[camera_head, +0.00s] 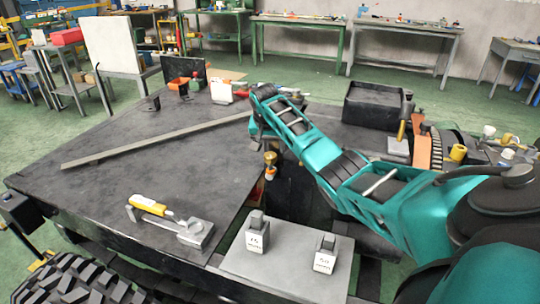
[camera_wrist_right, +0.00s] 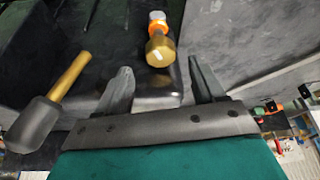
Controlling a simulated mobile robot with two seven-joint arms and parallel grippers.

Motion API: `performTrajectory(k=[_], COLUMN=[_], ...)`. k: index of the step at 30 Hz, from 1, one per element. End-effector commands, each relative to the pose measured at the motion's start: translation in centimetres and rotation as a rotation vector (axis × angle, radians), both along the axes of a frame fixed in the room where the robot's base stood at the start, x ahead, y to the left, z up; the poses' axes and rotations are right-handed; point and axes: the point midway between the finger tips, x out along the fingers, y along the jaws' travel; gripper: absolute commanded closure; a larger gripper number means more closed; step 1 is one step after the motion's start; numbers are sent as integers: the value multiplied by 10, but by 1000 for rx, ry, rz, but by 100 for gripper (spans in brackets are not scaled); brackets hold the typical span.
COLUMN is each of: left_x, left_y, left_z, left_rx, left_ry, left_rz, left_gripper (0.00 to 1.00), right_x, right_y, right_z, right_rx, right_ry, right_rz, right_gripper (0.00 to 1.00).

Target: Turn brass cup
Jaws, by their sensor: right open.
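The brass cup (camera_wrist_right: 159,50) shows in the right wrist view near the top middle, with an orange and white part beyond it. A small brass piece with orange below it, which looks like the same cup (camera_head: 270,158), stands at the table's inner edge in the head view. My right gripper (camera_wrist_right: 163,82) is open and empty. Its two dark fingers are spread on either side of the cup in the picture, with the cup apart from both. In the head view my teal right arm reaches in from the right, and its fingertips cannot be made out. My left gripper is not in view.
A mallet (camera_wrist_right: 57,100) with a wooden handle lies left of the fingers in the wrist view. A long grey bar (camera_head: 155,140) and a yellow-handled tool (camera_head: 150,205) lie on the dark table (camera_head: 100,185). Two marked weights (camera_head: 257,236) (camera_head: 325,257) stand in front.

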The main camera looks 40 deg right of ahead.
Motion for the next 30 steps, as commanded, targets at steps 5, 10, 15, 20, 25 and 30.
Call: performTrajectory(k=[5,10,15,20,25,30], left_x=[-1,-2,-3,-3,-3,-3], left_y=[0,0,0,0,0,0], left_z=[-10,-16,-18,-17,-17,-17], left_rx=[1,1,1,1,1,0], left_ry=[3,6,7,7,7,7], left_rz=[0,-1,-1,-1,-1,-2], left_gripper=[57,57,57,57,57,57], right_x=[7,11,12,12,12,12], right_y=[-7,-12,-14,-14,-14,-14], right_z=[-26,-38,-43,-44,-44,-44], right_rx=[1,0,0,-1,-1,-1], right_ry=[0,-1,-1,-1,-1,-1], right_rz=[0,1,1,2,2,2], right_gripper=[31,31,31,31,36,52])
